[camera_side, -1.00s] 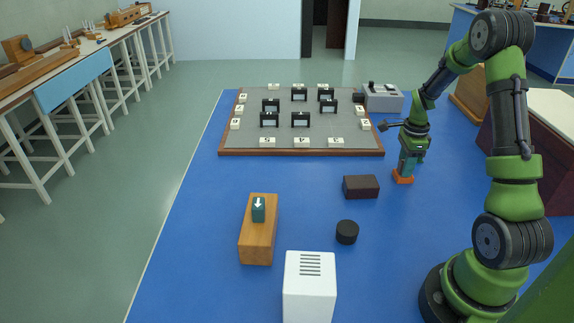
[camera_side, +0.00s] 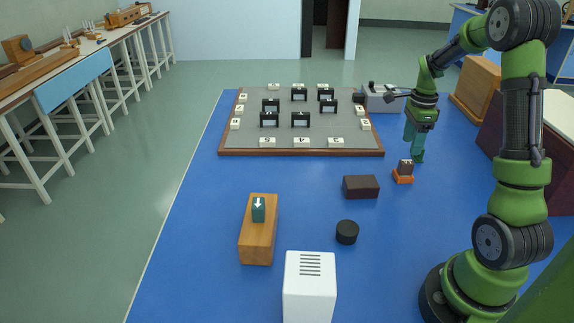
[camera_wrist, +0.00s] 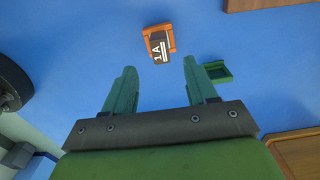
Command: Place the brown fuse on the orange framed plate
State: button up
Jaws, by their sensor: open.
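The brown fuse (camera_side: 405,167) stands on the orange framed plate (camera_side: 403,179), right of the middle of the blue bench top in the side view. In the wrist view the fuse (camera_wrist: 160,48) shows a white "1 A" label, and the orange frame (camera_wrist: 172,38) shows around part of it. My gripper (camera_side: 416,157) is behind and slightly right of the fuse in the side view, apart from it. In the wrist view my gripper (camera_wrist: 160,82) has its two teal fingers wide apart with nothing between them.
A small green framed plate (camera_wrist: 218,72) lies beside my right finger in the wrist view. A dark brown block (camera_side: 361,187) and a black cylinder (camera_side: 347,232) are left of the orange plate. A grey board (camera_side: 285,125) with several black holders is further back, beside a grey box (camera_side: 385,102).

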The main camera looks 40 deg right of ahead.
aim_at(407, 161)
jog(key=w+a+r+n+t, duration=0.1)
jog(key=a+r+n+t, duration=0.1)
jog(key=a+r+n, duration=0.5)
jog(key=w+a+r+n+t, duration=0.1)
jog(key=a+r+n+t, duration=0.3)
jog(key=a, duration=0.6)
jog(key=s+a+r+n+y, duration=0.1)
jog(key=s+a+n, duration=0.3)
jog(key=a+n, duration=0.2)
jog(key=s+a+r+n+t+y, duration=0.1)
jog(key=s+a+n, duration=0.3)
jog(key=a, duration=0.5)
jog(key=shift+r+n, duration=0.3)
jog(key=shift+n, duration=0.7)
